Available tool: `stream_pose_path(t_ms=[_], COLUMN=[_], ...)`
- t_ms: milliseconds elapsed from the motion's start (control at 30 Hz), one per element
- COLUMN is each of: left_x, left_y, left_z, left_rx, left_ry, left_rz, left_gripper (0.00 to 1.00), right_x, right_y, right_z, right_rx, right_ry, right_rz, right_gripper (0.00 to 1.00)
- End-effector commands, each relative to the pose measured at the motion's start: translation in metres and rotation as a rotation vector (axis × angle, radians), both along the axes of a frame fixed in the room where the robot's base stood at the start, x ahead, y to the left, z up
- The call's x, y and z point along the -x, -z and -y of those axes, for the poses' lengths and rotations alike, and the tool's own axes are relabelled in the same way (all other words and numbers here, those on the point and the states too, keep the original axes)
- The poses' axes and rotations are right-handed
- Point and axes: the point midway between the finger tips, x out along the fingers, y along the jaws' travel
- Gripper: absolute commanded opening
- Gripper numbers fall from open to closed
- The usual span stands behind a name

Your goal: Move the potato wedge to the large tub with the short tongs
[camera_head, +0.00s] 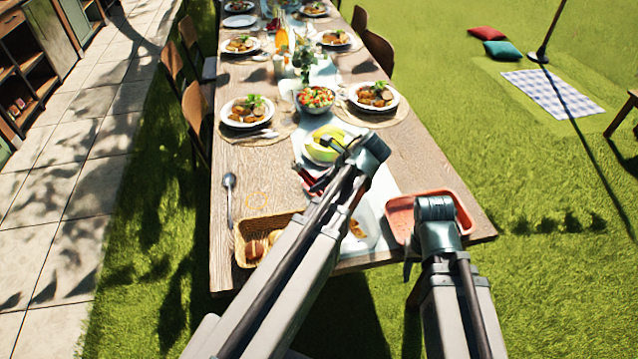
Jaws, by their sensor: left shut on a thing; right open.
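My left gripper (320,182) is over the near half of the table, just below the bowl of yellow-green fruit. It is shut on a thin dark-red thing (303,174) that looks like the short tongs; the arm hides most of it. An orange-brown piece, likely the potato wedge (357,229), lies in a pale see-through tub (369,236) behind my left arm. A reddish-orange tub (462,212) stands at the table's near right corner, partly covered by my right arm. I cannot tell which tub is the large one. My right gripper (409,264) is open and empty by the near table edge.
A basket (241,250) with bread rolls stands at the near left corner. A spoon (229,197) lies along the left edge. A salad bowl (315,99) and plates of food (248,111) fill the table further back. Chairs (195,115) line the left side.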

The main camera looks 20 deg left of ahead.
Motion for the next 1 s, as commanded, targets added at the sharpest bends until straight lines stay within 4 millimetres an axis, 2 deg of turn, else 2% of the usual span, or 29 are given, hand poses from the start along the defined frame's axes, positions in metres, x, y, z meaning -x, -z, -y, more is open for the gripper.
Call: stream_pose_path(t_ms=[67,367,400,433,1000], left_x=[0.0000,0.0000,0.0000,0.0000,0.0000], left_y=[0.0062,0.0058,0.0058,0.0058,0.0058], left_z=[0.0000,-0.0001,-0.0001,-0.0001,-0.0001], left_rx=[0.000,0.000,0.000,0.000,0.000], left_ry=[0.000,0.000,0.000,0.000,0.000], left_rz=[0.000,0.000,0.000,0.000,0.000], left_gripper=[0.00,0.00,0.30,0.36,0.36], right_x=[0.0000,0.0001,0.0001,0.0001,0.0001], right_y=[0.0062,0.0058,0.0058,0.0058,0.0058], right_z=[0.0000,0.0000,0.0000,0.0000,0.0000], right_rx=[0.000,0.000,0.000,0.000,0.000], right_ry=[0.000,0.000,0.000,0.000,0.000], right_rz=[0.000,0.000,0.000,0.000,0.000], right_gripper=[0.50,0.50,0.50,0.50,0.50])
